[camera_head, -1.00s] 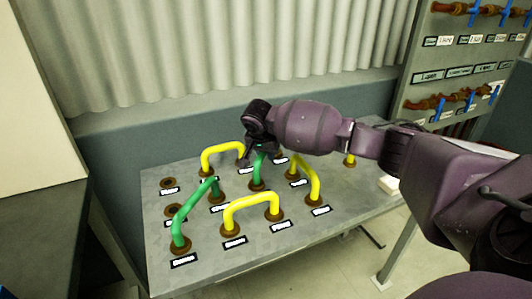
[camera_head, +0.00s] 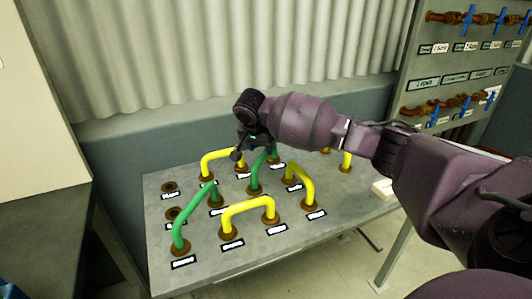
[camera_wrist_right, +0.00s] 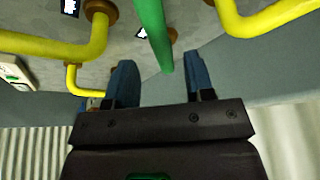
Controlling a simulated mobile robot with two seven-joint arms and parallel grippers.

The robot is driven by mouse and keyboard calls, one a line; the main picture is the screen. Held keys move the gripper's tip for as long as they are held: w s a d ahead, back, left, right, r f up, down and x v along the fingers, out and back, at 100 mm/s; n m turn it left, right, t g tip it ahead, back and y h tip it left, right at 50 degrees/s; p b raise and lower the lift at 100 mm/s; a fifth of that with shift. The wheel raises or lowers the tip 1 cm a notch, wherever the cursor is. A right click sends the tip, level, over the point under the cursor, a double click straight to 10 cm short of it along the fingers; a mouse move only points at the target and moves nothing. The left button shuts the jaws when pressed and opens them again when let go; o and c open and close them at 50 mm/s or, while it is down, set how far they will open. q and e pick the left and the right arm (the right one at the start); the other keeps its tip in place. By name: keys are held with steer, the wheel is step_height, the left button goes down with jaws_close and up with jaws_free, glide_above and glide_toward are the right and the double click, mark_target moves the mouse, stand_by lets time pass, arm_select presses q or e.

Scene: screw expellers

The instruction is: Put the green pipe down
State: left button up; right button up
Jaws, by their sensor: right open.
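A green pipe (camera_head: 256,173) stands on the grey panel table (camera_head: 270,248), its near leg in a brown socket and its far part running back beside my right gripper. My right gripper (camera_head: 243,151) is open just above and left of this pipe. In the right wrist view the green pipe (camera_wrist_right: 153,32) lies in line with the gap between the open fingers (camera_wrist_right: 162,82); contact cannot be told. Part of the pipe is hidden by the gripper and wrist. A second green pipe (camera_head: 190,216) bridges two sockets at the table's left. My left gripper is not in view.
Yellow pipes stand close by: one in front (camera_head: 248,206), one at the right (camera_head: 303,180), one behind (camera_head: 218,154). Empty brown sockets (camera_head: 169,187) sit at the left edge. A valve rack (camera_head: 455,75) stands at the back right; a corrugated wall is behind.

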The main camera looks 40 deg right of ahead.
steer(key=p+v, duration=0.1)
steer(key=v, duration=0.3)
steer(key=shift+r, duration=0.3)
steer(key=shift+s+a+r, duration=0.15)
steer(key=shift+a+r, duration=0.05)
steer(key=shift+r, duration=0.2)
steer(key=shift+f, duration=0.1)
